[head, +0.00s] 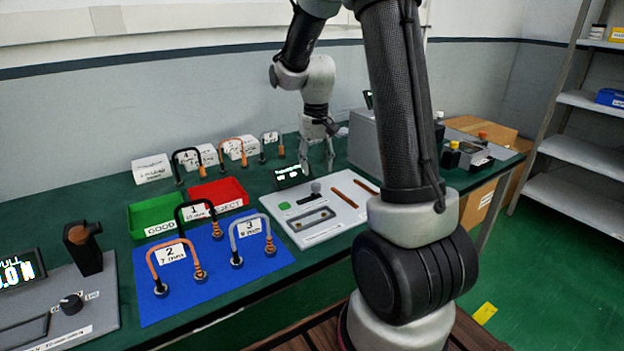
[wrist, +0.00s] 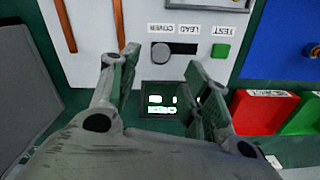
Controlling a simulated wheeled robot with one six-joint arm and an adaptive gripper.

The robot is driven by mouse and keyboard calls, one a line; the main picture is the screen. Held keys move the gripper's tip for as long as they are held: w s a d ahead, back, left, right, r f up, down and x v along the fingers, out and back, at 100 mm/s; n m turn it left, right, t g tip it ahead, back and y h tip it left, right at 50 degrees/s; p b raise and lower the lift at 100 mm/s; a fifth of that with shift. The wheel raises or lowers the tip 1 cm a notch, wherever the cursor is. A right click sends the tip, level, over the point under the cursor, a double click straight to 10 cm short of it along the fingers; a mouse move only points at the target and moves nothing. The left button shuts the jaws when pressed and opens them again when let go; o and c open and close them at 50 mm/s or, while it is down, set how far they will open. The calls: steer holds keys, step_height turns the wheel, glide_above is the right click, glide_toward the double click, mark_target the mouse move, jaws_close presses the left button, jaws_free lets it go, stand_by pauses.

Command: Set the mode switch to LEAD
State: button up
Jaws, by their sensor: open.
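The mode switch is a grey round knob (wrist: 160,52) in a dark slot (wrist: 188,48) on a white panel (wrist: 185,12). The knob stands at the slot's left end in the wrist view, in line with the label that seems to read COVER; the LEAD label (wrist: 187,29) is by the other part of the slot. In the head view the knob (head: 315,187) stands up at the panel's back. My gripper (head: 317,168) is open and empty, above the panel's back edge. In the wrist view the knob appears between the fingertips (wrist: 161,58), apparently untouched.
A green TEST button (wrist: 221,50) sits beside the slot. A small lit display (head: 291,176) stands behind the panel. Brown rods (head: 343,198) lie on the panel. Red (head: 217,193) and green (head: 155,215) trays and a blue mat (head: 210,265) with handle-like leads are to the left.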

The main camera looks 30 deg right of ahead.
mark_target(315, 184)
step_height(315, 184, down, 6)
steer(key=shift+f, duration=0.1)
